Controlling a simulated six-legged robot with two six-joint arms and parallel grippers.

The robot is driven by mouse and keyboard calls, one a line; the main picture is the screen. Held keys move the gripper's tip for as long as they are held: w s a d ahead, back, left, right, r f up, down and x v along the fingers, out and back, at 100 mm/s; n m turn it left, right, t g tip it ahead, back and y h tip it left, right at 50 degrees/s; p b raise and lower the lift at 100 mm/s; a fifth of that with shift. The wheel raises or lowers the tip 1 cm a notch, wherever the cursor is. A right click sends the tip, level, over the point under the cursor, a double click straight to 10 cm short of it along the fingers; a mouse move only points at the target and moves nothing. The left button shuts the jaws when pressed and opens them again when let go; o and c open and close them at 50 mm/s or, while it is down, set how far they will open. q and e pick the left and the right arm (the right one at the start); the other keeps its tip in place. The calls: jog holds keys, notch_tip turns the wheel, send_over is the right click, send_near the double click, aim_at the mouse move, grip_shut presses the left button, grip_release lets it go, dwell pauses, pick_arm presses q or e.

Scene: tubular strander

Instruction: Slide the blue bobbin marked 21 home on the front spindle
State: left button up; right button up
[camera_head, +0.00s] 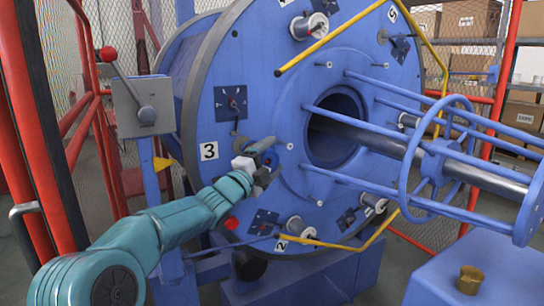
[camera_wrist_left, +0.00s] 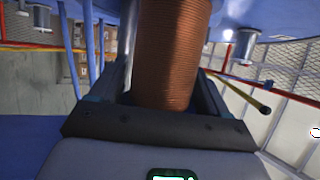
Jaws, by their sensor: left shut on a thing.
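A copper-wound bobbin (camera_wrist_left: 173,50) stands between the fingers of my left gripper in the left wrist view. No number or blue flange can be made out on it. My left gripper (camera_head: 266,160) is shut on the bobbin, close in front of the big blue disc (camera_head: 290,112), right of the white number 3 plate (camera_head: 208,151). The gripper and wrist largely hide the bobbin in the head view. The spindle behind it is hidden, so I cannot tell how far the bobbin sits on it. My right gripper is not in view.
Other bobbins (camera_head: 312,25) sit around the disc. A central shaft (camera_head: 420,155) with blue rods and a ring (camera_head: 403,180) sticks out right. A yellow bar (camera_head: 325,42) crosses the disc. A lever box (camera_head: 144,105) and red posts (camera_head: 40,120) stand left. A brass cup (camera_head: 470,280) is front right.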

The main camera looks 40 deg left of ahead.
pick_arm(q)
jog(key=shift+w+a+r+p, duration=0.1)
jog(key=shift+w+a+p, duration=0.25)
jog(key=shift+a+p, duration=0.55)
jog(key=shift+w+a+f+p, duration=0.1)
jog(key=shift+w+a+p, duration=0.3)
jog(key=shift+a+p, duration=0.5)
jog(key=shift+w+a+r+p, duration=0.1)
jog(key=shift+w+a+p, duration=0.25)
jog(key=shift+a+p, duration=0.55)
jog(key=o, duration=1.5)
jog(key=shift+f, duration=0.2)
jog(key=shift+r, duration=0.1)
jog(key=shift+s, duration=0.1)
